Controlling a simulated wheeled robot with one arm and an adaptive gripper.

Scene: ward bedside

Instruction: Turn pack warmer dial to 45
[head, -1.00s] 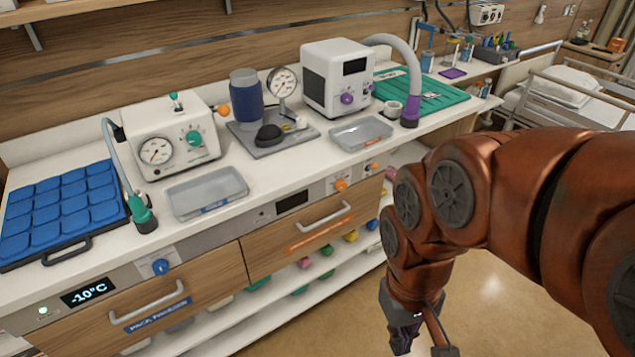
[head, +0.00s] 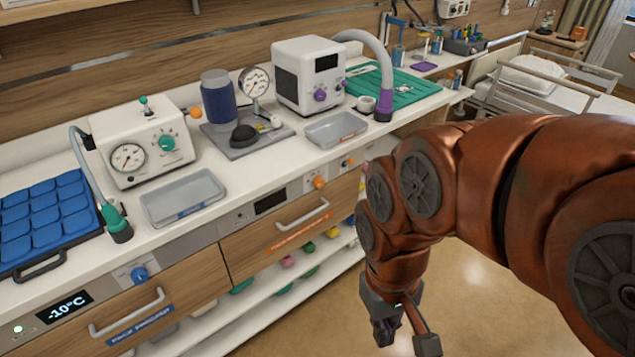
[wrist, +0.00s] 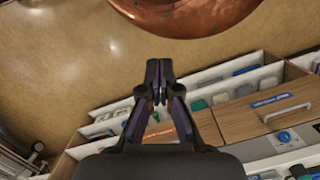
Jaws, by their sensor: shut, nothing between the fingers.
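The warmer's likely dial is an orange dial (head: 320,182) on the front panel of the right-hand unit, above the drawer with an orange label (head: 297,235). A dark display (head: 270,203) sits to its left, showing no readable number. A smaller orange knob (head: 347,162) is further right. My gripper (head: 385,335) hangs low over the floor, in front of and to the right of the drawers, apart from the dial. In the wrist view my gripper (wrist: 158,75) is shut and empty, with its fingertips together. The orange dial cannot be made out there.
A blue dial (head: 139,275) and a display reading -10°C (head: 64,308) belong to the left unit. Drawer handles (head: 303,216) stick out below the counter. Open shelves with coloured items lie underneath. Trays and machines stand on the counter. The floor (head: 480,285) beside my arm is clear.

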